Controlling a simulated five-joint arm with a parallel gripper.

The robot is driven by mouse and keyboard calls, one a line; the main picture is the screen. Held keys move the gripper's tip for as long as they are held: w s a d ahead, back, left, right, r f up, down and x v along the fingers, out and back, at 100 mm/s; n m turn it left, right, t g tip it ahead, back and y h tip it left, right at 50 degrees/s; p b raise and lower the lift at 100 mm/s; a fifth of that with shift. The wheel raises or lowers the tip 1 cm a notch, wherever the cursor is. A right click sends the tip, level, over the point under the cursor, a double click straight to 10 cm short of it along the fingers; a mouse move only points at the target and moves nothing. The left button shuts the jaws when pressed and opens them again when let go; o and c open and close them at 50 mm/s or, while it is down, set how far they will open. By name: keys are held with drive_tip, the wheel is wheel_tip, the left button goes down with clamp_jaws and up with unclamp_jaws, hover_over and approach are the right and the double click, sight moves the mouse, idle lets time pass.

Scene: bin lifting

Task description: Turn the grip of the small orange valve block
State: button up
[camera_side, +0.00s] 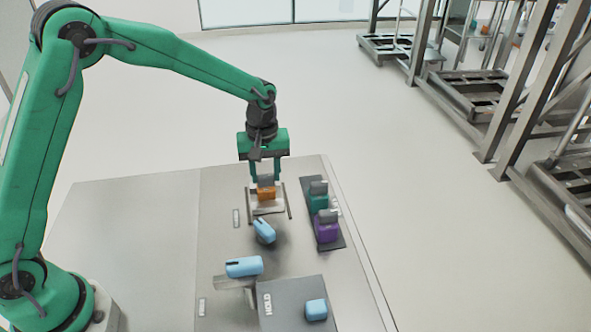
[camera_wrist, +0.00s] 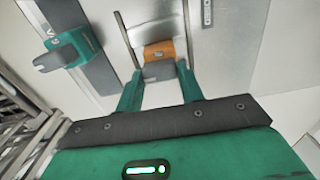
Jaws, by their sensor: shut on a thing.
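The small orange valve block (camera_side: 266,194) sits on a pale plate between two thin rails (camera_side: 290,203), with a grey grip (camera_side: 266,180) on top. My gripper (camera_side: 266,177) is above the block, its two green fingers shut on the grey grip. In the wrist view the orange block (camera_wrist: 158,50) shows just beyond the grey grip (camera_wrist: 160,71), which lies between my fingertips (camera_wrist: 158,72). The lower part of the grip is partly hidden by the fingers.
A dark tray (camera_side: 335,242) at right holds a teal block (camera_side: 317,203) and a purple block (camera_side: 327,232), both with grey grips. Light blue pieces (camera_side: 264,231) (camera_side: 244,267) lie nearer. The table's left side is clear.

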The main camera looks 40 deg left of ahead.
sight(266, 176)
idle(0.4)
drive_tip(key=o, duration=1)
drive_tip(key=shift+r, duration=0.1)
wheel_tip(266, 176, up, 7)
drive_tip(key=shift+r, duration=0.35)
